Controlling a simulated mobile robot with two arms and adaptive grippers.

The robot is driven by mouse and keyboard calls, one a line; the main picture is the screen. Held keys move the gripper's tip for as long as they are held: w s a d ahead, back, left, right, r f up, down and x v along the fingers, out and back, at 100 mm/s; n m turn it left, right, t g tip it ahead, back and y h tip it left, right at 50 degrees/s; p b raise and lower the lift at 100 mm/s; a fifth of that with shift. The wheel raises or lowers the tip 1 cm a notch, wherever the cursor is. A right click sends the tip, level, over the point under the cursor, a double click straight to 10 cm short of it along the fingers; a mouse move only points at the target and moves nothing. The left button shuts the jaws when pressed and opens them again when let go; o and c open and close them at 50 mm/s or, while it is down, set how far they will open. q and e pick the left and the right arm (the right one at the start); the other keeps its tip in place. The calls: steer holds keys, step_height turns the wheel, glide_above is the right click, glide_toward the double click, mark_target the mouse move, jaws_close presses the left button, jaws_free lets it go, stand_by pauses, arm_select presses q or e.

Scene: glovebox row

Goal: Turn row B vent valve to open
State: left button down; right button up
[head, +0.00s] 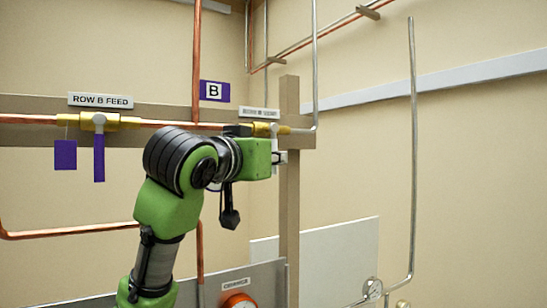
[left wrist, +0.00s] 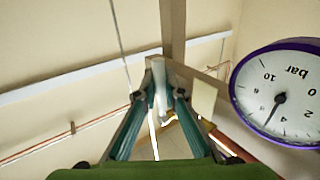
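The row B vent valve (head: 264,129) is a brass body on the pipe near the right end of the wooden rail. A small label (head: 259,113), hard to read, is above it. My left gripper (head: 279,157) is at the valve, mostly hidden behind my green wrist. In the left wrist view my left gripper (left wrist: 164,92) has its two teal fingers close on both sides of a pale handle (left wrist: 159,74) and looks shut on it. The handle's lower part is hidden between the fingers. My right gripper is in neither view.
The row B feed valve (head: 99,121), with a purple handle hanging down, is to the left. A purple-rimmed bar gauge (left wrist: 282,95) is close to the fingers on the right in the wrist view. A wooden post (head: 290,200) stands just right of the valve.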

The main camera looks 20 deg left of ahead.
arm_select(q)
steer(key=shift+w+f+b, duration=0.1)
steer(key=shift+f+b, duration=0.05)
steer(key=shift+b, duration=0.5)
steer(key=shift+w+d+r+n+t+y+b, duration=0.25)
steer(key=shift+w+d+n+t+b, duration=0.15)
steer(key=shift+n+t+b, duration=0.85)
steer(key=shift+w+d+r+n+t+y+b, duration=0.25)
steer(key=shift+w+n+t+b, duration=0.35)
steer(key=shift+b, duration=1.15)
steer(key=shift+w+d+r+n+t+y+b, duration=0.2)
steer(key=shift+w+d+n+t+y+b, duration=0.15)
steer(key=shift+n+t+b, duration=0.9)
steer(key=shift+s+m, duration=0.1)
steer(key=shift+m, duration=0.3)
steer(key=c, duration=2.1)
jaws_free()
steer(key=shift+c, duration=0.2)
